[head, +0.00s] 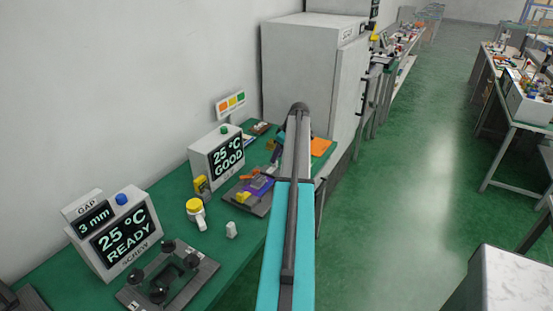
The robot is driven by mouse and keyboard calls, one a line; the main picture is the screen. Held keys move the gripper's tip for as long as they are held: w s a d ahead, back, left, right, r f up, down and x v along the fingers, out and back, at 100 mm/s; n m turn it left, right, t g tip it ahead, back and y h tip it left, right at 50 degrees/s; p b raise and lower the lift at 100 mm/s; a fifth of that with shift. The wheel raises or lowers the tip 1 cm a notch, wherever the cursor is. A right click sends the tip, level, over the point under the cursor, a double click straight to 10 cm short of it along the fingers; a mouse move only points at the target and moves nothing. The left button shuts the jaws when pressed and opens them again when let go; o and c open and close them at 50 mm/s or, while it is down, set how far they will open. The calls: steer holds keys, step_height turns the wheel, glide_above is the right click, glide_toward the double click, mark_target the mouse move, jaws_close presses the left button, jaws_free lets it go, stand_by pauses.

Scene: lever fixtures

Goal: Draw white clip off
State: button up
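A small white block-like piece (231,230) stands on the green bench top (215,258); it may be the white clip, but it is too small to be sure. My arm reaches forward over the bench, and its dark end, my gripper (277,156), points down near the dark fixture plate (244,203) with purple and yellow parts (259,186). My gripper is well behind the small white piece and apart from it. Its fingers are small and partly hidden by the arm, so I cannot tell whether they are open. Any white clip on the fixture is hidden or too small to see.
A yellow-topped white piece (196,213) stands left of the white piece. A "25 °C GOOD" display box (218,157) and a "READY" display box (118,232) stand along the wall. A black-knobbed fixture (168,277) lies in front.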

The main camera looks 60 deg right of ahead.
steer(key=b+v, duration=0.2)
steer(key=v, duration=1)
steer(key=shift+b, duration=0.35)
steer(key=shift+r, duration=0.1)
